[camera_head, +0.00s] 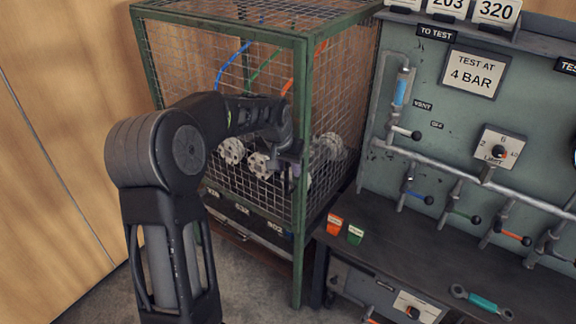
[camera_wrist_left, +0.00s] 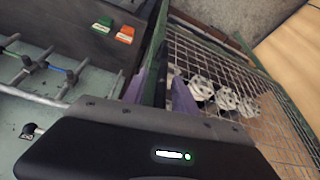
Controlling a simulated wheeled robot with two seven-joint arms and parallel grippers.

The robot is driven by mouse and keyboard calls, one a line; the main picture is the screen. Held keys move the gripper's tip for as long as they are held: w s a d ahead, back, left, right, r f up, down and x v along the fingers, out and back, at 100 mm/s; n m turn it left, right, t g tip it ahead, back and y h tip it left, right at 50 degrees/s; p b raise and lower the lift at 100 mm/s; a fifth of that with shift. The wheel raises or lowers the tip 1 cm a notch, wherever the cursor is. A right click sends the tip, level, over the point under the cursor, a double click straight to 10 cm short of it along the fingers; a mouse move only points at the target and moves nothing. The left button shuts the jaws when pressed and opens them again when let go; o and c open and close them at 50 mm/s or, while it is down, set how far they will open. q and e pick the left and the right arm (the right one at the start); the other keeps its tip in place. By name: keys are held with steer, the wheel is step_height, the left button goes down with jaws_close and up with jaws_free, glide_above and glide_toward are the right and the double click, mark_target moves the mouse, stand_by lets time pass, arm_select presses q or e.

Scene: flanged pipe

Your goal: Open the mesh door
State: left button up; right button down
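The mesh door (camera_head: 222,62) is the green-framed wire front of a cage. It looks closed, in line with the cage frame. My left gripper (camera_head: 291,160) is at the cage's front right upright, about halfway up. In the left wrist view, its purple-grey fingers (camera_wrist_left: 160,92) lie on either side of a green upright bar (camera_wrist_left: 158,45). I cannot tell whether they press on it. My left forearm covers part of the door, and any handle or latch is hidden. My right gripper is not in view.
Inside the cage are several grey flanges (camera_head: 232,150) and coloured hoses (camera_head: 232,66). A wooden wall (camera_head: 50,150) is at left.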

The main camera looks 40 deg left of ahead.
arm_select(q)
steer(key=shift+f, duration=0.15)
steer(key=shift+c, duration=0.2)
jaws_close()
stand_by(1.2)
